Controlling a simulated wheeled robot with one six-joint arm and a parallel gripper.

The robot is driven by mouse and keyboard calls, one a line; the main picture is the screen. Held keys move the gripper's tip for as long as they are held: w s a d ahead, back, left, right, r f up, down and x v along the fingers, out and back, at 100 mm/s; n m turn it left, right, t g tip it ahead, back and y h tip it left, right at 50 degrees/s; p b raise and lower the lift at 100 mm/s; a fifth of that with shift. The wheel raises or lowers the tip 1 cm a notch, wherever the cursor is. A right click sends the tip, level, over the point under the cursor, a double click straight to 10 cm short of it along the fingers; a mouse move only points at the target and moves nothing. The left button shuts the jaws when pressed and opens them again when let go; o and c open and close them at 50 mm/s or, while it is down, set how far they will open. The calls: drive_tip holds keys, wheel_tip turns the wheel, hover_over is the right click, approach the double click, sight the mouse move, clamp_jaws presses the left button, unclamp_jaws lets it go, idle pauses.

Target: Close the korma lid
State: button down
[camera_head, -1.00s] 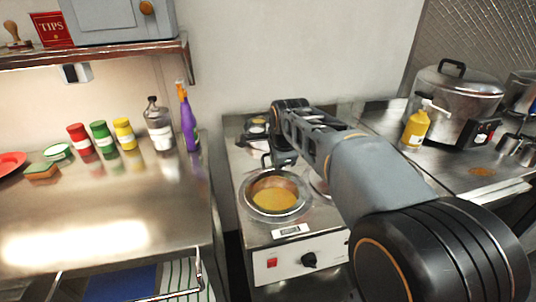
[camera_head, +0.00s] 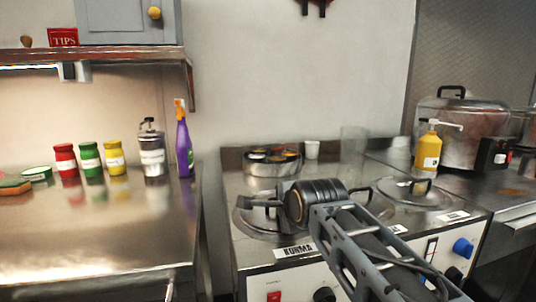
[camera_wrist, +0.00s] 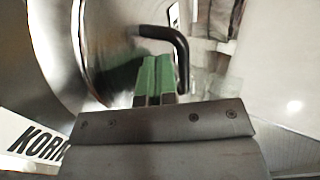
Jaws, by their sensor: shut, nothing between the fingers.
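The korma label (camera_head: 297,250) is on the front edge of the steel counter. Behind it is the round metal korma lid (camera_head: 258,222), partly hidden by my gripper and wrist. No yellow curry shows there; I cannot tell whether the lid is fully seated. In the wrist view a bent black handle (camera_wrist: 180,48) rises beside curved shiny metal. My gripper (camera_wrist: 158,62) has its green fingers together and empty, close to the handle; contact cannot be told. In the head view my gripper (camera_head: 250,204) is over the lid.
A second lidded well (camera_head: 405,192) is to the right. A round spice tin (camera_head: 272,162) and a white cup (camera_head: 312,149) stand behind. A yellow pump bottle (camera_head: 427,150) and a large pot (camera_head: 460,135) are farther right. Bottles line the left counter.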

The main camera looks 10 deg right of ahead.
drive_tip(key=shift+s+f, duration=0.1)
drive_tip(key=shift+f, duration=0.3)
idle(0.3)
